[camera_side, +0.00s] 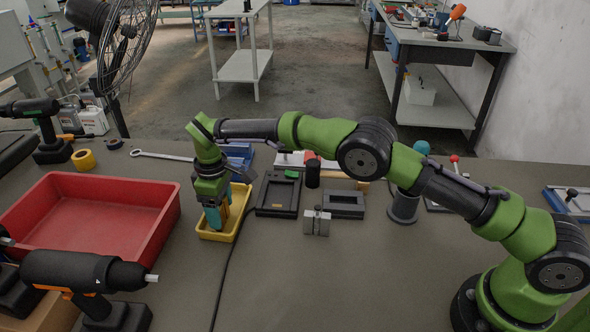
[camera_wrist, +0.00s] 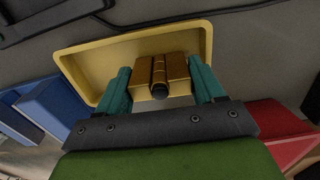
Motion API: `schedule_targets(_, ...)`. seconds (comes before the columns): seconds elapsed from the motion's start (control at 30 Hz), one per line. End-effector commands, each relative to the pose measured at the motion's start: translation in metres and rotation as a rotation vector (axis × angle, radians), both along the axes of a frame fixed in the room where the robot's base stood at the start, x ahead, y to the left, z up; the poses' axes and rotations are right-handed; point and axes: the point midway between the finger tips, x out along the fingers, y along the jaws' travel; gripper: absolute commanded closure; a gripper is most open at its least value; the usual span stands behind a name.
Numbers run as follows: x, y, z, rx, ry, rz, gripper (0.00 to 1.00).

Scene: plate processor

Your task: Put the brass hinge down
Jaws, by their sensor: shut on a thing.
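The brass hinge (camera_wrist: 174,68) shows in the wrist view between the two teal fingers of my gripper (camera_wrist: 160,84), which is shut on it. The hinge has a barrel down its middle with a dark end. Behind it in that view is the yellow tray (camera_wrist: 72,66). In the side view my gripper (camera_side: 213,222) points down into the yellow tray (camera_side: 238,224), and the hinge is hidden there by the fingers. I cannot tell whether the hinge touches the tray floor.
A red bin (camera_side: 90,216) stands left of the yellow tray. A black fixture (camera_side: 278,196), a grey block with a hollow (camera_side: 345,204) and a metal hinge-like part (camera_side: 316,222) lie to the right. A cable (camera_side: 229,262) runs past the tray.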

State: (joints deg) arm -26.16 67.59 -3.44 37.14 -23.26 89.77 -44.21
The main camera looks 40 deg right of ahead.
Motion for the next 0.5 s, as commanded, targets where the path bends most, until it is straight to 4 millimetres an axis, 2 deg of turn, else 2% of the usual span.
schedule_targets(0.17, 0.0001, 0.0001, -0.0033, 0.001, -0.001, 0.000, 0.71)
schedule_targets(0.2, -0.0001, 0.0000, -0.0034, 0.001, 0.001, 0.000, 0.26)
schedule_targets(0.23, -0.0001, 0.0000, -0.0034, 0.001, 0.001, 0.000, 0.22)
schedule_targets(0.5, -0.0001, 0.0001, -0.0027, 0.000, 0.000, 0.000, 0.22)
